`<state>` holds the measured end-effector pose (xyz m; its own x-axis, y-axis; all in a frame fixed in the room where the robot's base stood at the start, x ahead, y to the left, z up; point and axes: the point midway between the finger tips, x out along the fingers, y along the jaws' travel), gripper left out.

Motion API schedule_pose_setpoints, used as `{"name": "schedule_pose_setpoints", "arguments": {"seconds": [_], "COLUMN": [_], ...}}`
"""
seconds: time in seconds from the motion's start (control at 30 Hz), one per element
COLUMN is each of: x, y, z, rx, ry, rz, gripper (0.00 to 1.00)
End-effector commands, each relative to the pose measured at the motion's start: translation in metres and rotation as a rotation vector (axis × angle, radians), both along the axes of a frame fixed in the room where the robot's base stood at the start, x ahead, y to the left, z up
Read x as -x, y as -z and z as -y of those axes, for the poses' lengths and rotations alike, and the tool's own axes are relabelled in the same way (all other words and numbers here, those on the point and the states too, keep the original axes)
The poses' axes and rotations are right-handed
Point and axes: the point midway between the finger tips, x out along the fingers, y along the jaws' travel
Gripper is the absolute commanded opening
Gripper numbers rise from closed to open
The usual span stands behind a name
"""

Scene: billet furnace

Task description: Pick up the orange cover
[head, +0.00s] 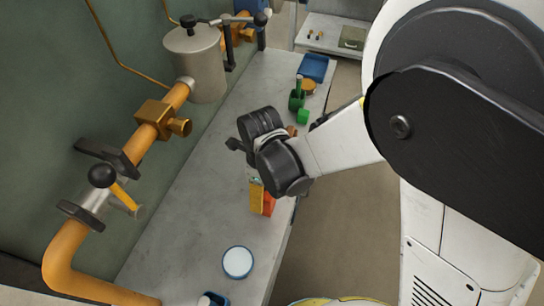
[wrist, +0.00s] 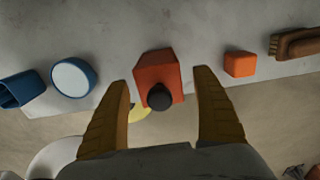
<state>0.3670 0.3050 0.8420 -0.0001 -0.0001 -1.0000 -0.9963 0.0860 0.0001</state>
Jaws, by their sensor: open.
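The orange cover (wrist: 157,70), a blocky red-orange piece with a black round knob (wrist: 159,97), is on the grey bench near its edge. In the wrist view it lies between and just beyond the tips of my gripper (wrist: 161,80). The two yellow-brown fingers are open, with a visible gap on each side of the cover. In the head view my gripper (head: 257,192) points down at the bench, and part of the orange cover (head: 268,205) shows beside a finger; the rest is hidden.
A small orange block (wrist: 240,64) and a brown brush (wrist: 297,45) lie right of the cover in the wrist view. A blue round container with a white top (wrist: 73,77) and a blue box (wrist: 20,88) are left. Orange pipework (head: 68,245) runs along the wall.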

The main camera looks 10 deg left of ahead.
Motion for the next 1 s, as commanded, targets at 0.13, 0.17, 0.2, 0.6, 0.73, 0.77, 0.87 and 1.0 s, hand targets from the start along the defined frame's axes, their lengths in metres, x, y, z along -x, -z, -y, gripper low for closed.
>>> {"name": "schedule_pose_setpoints", "arguments": {"seconds": [0.13,0.17,0.2,0.6,0.73,0.77,0.87,1.0], "x": [0.000,0.000,0.000,0.000,0.000,0.000,0.000,0.000], "y": [0.017,0.016,0.016,0.015,0.015,0.015,0.014,0.006], "z": [0.000,0.000,0.000,0.000,0.000,0.000,0.000,0.000], "rx": [0.000,0.000,0.000,0.000,0.000,0.000,0.000,0.000], "ry": [0.000,-0.001,-0.001,-0.001,-0.001,-0.001,-0.001,-0.001], "rz": [0.000,0.000,0.000,0.000,0.000,0.000,0.000,0.000], "gripper": [0.78,0.78,0.78,0.14,0.14,0.14,0.14,0.14]}}
